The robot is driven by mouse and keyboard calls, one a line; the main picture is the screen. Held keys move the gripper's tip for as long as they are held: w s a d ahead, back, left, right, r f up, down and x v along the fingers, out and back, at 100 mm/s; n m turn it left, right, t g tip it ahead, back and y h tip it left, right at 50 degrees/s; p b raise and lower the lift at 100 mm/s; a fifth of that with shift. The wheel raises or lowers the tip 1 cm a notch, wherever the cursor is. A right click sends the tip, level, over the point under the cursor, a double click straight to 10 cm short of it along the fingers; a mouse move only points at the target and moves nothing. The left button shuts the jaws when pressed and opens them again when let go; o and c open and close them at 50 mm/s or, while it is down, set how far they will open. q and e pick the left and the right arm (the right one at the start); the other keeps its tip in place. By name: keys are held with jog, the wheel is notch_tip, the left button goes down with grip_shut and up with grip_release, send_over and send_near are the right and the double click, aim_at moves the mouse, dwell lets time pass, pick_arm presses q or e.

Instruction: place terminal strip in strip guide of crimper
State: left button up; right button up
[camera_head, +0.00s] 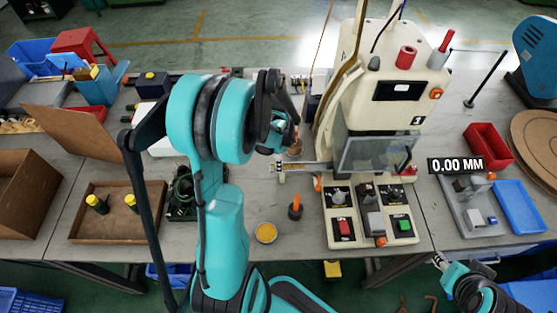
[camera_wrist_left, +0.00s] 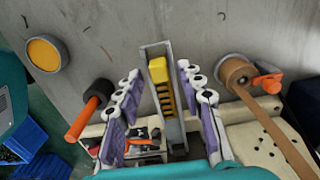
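The cream crimper (camera_head: 385,120) stands right of centre on the bench. Its strip guide (camera_head: 308,167) is a narrow grey channel reaching left from it; it also shows in the left wrist view (camera_wrist_left: 177,125). A yellow toothed piece, apparently the terminal strip (camera_wrist_left: 160,76), lies in that channel. My left gripper (camera_wrist_left: 160,100) is open, its purple-padded fingers on either side of the channel with gaps to the strip. In the head view my left gripper (camera_head: 284,150) is partly hidden at the guide's outer end. My right gripper (camera_head: 440,260) is low at right, too small to read.
A brown roll (camera_wrist_left: 236,72) with a tan band and an orange clip (camera_wrist_left: 268,81) stands beside the guide. An orange-handled tool (camera_head: 295,209) and a yellow-topped round tin (camera_head: 266,233) stand before it. A control panel (camera_head: 369,213) fronts the crimper. Trays flank the bench.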

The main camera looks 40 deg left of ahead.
pick_arm(q)
jog(key=shift+r, duration=0.2)
notch_tip(320, 180, up, 11)
jog(key=p, duration=0.4)
jog(key=s+d+r+n+t, duration=0.3)
jog(key=d+r+n, duration=0.1)
jog(key=d, duration=0.5)
jog(key=s+d+r+n+t, duration=0.4)
jog(key=d+n, duration=0.2)
jog(key=d, duration=0.3)
jog(key=shift+s+d+r, duration=0.15)
jog(key=shift+s, duration=0.1)
